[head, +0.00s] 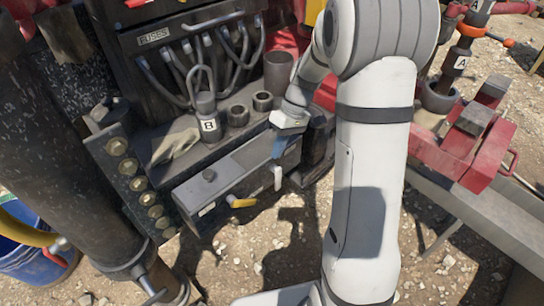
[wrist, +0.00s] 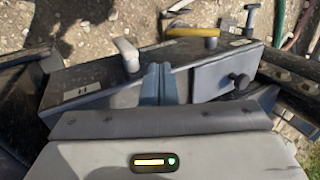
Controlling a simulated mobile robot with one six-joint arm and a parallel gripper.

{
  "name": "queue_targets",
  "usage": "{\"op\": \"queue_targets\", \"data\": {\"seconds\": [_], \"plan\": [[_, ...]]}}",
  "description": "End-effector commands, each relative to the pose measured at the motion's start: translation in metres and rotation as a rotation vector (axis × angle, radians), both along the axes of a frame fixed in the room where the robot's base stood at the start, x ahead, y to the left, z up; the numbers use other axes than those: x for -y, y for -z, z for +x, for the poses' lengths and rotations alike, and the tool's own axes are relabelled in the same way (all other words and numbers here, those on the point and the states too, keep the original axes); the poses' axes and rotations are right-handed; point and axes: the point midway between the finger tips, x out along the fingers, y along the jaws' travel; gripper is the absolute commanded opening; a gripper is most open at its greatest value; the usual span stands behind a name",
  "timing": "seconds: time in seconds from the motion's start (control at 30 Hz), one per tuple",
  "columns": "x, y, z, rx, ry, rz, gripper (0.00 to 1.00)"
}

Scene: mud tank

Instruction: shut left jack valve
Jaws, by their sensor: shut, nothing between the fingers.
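A long dark grey box (head: 225,185) carries two lever handles on its front. The yellow handle (head: 241,202) is at the left and lies about level. The white handle (head: 277,178) is near the right end and hangs downward. No label tells me which one is the left jack valve. My gripper (head: 278,152) is shut and empty, over the box's right part, just above the white handle. In the wrist view the blue-grey fingers (wrist: 158,86) are together above the box. The white handle (wrist: 126,53) is close beside them, apart; the yellow handle (wrist: 192,32) is farther off.
Behind the box is a dark panel (head: 165,60) with several hoses and a fitting marked B (head: 209,127). A row of brass fittings (head: 140,183) and a thick dark cylinder (head: 60,150) stand at the left. Gravel (head: 235,255) in front is open.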

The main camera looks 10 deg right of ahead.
Motion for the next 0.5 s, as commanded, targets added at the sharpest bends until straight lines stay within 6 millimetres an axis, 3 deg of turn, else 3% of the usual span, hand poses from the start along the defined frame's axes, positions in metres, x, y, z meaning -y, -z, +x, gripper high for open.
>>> {"op": "queue_targets", "data": {"seconds": [0.37, 0.5], "plan": [[0.001, -0.002, 0.000, 0.001, 0.002, -0.003, 0.00], [0.000, -0.013, -0.012, 0.010, 0.030, -0.038, 0.00]]}}
